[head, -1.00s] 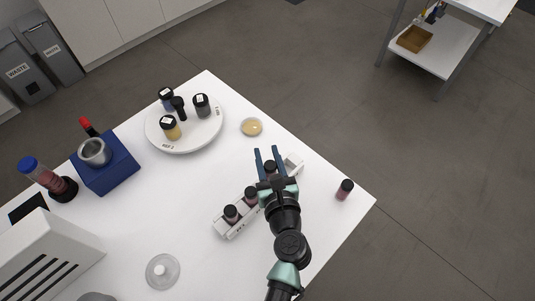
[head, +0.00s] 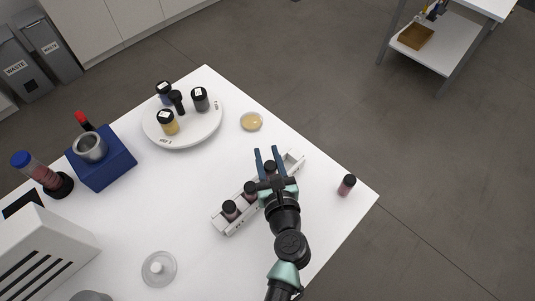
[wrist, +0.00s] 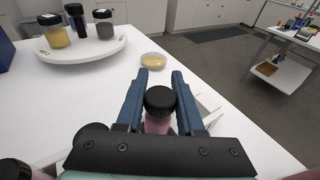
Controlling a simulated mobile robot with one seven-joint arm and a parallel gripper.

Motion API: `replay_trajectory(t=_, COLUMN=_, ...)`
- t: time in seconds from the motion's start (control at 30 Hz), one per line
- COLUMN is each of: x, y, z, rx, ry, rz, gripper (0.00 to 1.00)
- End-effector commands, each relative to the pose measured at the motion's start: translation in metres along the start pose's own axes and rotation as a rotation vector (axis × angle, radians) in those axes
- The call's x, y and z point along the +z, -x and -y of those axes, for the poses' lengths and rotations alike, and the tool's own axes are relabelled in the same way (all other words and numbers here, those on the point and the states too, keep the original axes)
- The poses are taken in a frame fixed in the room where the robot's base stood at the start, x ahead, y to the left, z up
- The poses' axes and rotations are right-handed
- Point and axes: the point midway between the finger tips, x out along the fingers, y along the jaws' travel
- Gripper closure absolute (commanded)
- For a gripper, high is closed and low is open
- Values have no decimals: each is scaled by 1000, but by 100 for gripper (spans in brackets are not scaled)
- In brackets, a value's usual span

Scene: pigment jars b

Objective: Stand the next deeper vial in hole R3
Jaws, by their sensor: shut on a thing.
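My gripper (head: 266,155) is over the white rack (head: 294,162), with its blue fingers on either side of a black-capped vial (head: 270,166). In the wrist view this vial (wrist: 158,122) has a pinkish body and stands roughly upright between the fingers. Its lower end is hidden, so I cannot tell how deep it sits in the rack. Two more black-capped vials, a near one (head: 230,209) and a middle one (head: 250,188), stand in the rack's left part. Another dark pink vial (head: 347,185) stands on the table to the right. Hole labels are not readable.
A round white turntable (head: 183,138) with several jars stands at the back. A shallow yellowish dish (head: 251,121) lies behind the rack. A blue block with a metal cup (head: 103,160) is at the left, and a clear lid (head: 159,268) lies in front.

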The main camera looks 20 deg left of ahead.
Motion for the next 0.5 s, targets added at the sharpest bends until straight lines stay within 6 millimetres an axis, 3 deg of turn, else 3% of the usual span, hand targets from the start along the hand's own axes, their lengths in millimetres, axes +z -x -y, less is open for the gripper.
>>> replay_trajectory(t=0.5, x=-14, y=-3, z=0, rx=0, ry=1, rz=0, gripper=100)
